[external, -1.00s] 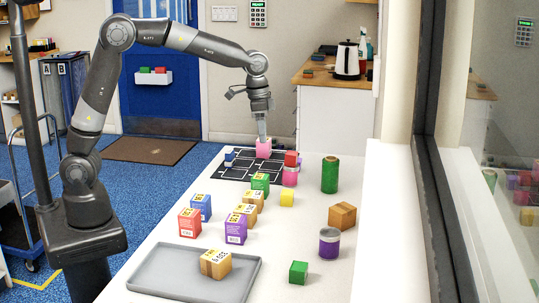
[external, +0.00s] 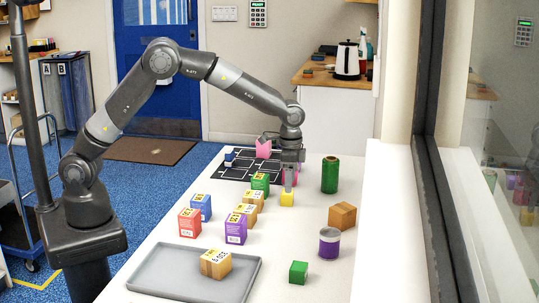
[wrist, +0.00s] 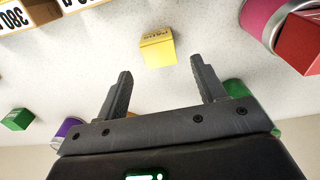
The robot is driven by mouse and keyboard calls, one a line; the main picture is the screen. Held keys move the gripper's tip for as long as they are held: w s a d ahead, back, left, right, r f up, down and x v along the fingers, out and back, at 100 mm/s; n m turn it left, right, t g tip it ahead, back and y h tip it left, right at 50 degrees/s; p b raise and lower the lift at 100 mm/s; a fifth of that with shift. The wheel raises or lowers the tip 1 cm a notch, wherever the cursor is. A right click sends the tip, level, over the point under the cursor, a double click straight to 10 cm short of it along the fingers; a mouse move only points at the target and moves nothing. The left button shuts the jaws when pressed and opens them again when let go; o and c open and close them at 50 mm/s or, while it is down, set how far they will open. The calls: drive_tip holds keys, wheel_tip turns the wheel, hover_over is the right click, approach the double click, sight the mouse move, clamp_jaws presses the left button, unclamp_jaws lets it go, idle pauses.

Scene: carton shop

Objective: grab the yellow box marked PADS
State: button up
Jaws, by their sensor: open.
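The yellow box (external: 287,200) is a small cube on the white table, right of the row of cartons. In the wrist view the yellow box (wrist: 157,50) lies ahead of my fingertips, roughly between their lines, with dark lettering on one face that is too small to read surely. My gripper (external: 289,182) is above the yellow box in the external view, pointing down. In the wrist view my gripper (wrist: 160,75) is open, its two fingers apart with nothing between them.
Red (external: 189,223), blue (external: 200,207), purple (external: 236,229) and green (external: 260,184) cartons stand to the left. A green cylinder (external: 330,175) and a brown box (external: 342,216) are to the right. A grey tray (external: 165,281) is in front.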

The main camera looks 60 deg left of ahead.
sight(287, 198)
wheel_tip(287, 198, down, 5)
drive_tip(key=c, duration=1)
